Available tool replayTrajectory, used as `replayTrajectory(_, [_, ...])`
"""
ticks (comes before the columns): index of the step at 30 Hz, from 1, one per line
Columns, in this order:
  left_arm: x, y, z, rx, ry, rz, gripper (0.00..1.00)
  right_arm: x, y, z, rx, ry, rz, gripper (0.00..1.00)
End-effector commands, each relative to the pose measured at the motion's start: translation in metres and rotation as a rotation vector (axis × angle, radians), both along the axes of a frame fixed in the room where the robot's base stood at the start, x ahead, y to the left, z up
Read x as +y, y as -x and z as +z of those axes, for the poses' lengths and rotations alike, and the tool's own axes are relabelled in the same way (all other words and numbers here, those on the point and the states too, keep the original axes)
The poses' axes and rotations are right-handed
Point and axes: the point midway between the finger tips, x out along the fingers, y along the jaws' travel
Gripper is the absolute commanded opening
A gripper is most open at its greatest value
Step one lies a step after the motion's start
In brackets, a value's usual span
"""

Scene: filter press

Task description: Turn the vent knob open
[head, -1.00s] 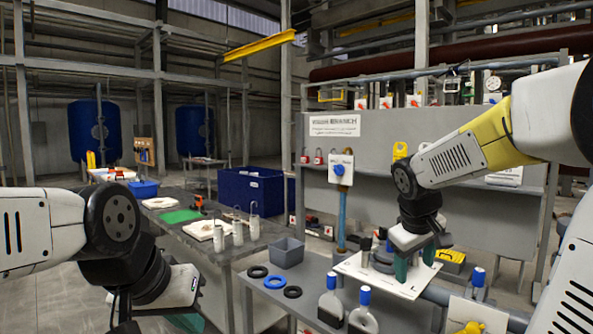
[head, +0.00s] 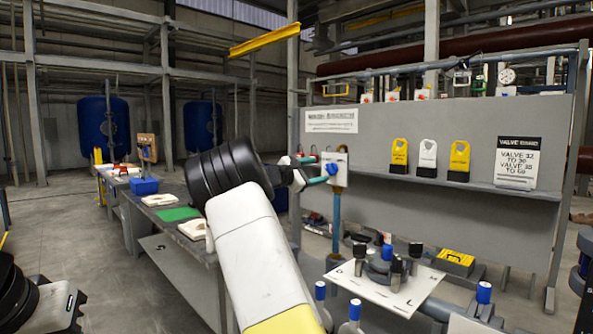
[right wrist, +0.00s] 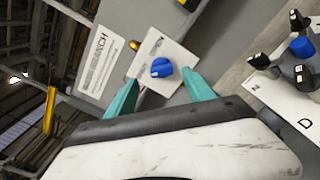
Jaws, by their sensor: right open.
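The vent knob is a blue knob (head: 332,169) on a white plate (head: 341,160), fixed to a blue upright pipe in front of the grey panel. It also shows in the right wrist view as a blue knob (right wrist: 162,68) on the plate. My right gripper (head: 317,171) is open with teal fingers pointed at the plate. In the right wrist view the knob appears between and slightly beyond the fingertips (right wrist: 162,77); I cannot tell whether they touch it. The body of my left gripper (head: 58,308) shows at the lower left, its fingers hidden.
A white lettered plate (head: 412,299) with a blue knob and several dark posts stands below right of the vent knob. A workbench (head: 205,250) lies left, partly behind my right arm.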

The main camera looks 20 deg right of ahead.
Motion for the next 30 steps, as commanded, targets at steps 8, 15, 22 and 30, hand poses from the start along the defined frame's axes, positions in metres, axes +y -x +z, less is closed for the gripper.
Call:
replayTrajectory(8, [0.0, 0.0, 0.0, 0.0, 0.0, 0.0, 0.0, -0.04, -0.016, -0.001, -0.001, -0.003, -0.002, 0.62])
replayTrajectory(15, [0.0, 0.0, 0.0, 0.0, 0.0, 0.0, 0.0, -0.05, -0.021, -0.001, -0.001, -0.004, 0.001, 0.62])
replayTrajectory(22, [0.0, 0.0, 0.0, 0.0, 0.0, 0.0, 0.0, -0.05, -0.02, -0.001, -0.001, -0.004, 0.001, 0.52])
replayTrajectory(30, [0.0, 0.0, 0.0, 0.0, 0.0, 0.0, 0.0, -0.05, -0.02, -0.001, -0.001, -0.005, 0.0, 0.0])
